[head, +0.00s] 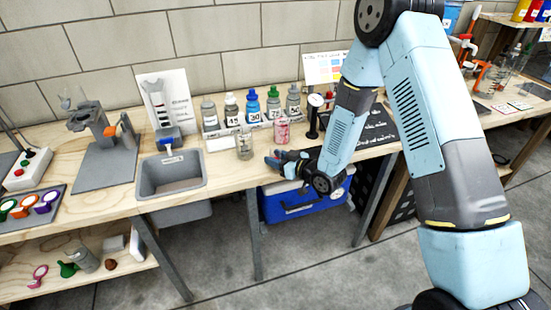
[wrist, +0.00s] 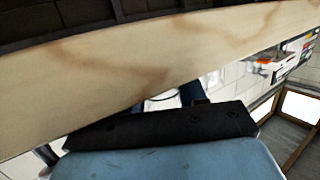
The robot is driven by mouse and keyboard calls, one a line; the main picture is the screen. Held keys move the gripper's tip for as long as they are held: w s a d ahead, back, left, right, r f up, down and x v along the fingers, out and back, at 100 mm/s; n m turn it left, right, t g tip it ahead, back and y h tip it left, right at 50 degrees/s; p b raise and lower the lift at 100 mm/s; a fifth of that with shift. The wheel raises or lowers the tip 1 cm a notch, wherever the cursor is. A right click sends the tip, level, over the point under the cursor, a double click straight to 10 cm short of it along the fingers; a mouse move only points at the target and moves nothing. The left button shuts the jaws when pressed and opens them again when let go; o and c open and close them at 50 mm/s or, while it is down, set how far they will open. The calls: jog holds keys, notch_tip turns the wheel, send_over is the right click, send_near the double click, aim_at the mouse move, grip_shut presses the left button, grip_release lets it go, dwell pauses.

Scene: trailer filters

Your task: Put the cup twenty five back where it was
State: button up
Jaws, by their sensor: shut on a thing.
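My gripper (head: 276,161) is low at the bench's front edge in the head view, right of the grey sink. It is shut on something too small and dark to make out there. A clear container (head: 245,147) stands left of it, and a pinkish container (head: 282,130) stands behind it; both are apart from the fingers. Several capped bottles stand in a row behind, one with a blue cap (head: 252,107) and one with a green cap (head: 274,102). Their number labels are too small to read surely, so I cannot tell which thing is cup twenty five.
The grey sink (head: 172,186) is set into the wooden bench (head: 225,178). A blue cooler (head: 290,203) stands below the bench. A black written board (head: 365,130) lies to the right. In the wrist view, a wooden surface (wrist: 120,75) crosses close to the camera.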

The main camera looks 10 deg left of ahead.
jog(key=shift+f, duration=0.1)
jog(key=o, duration=1)
jog(key=shift+o, duration=0.2)
jog(key=v, duration=1.2)
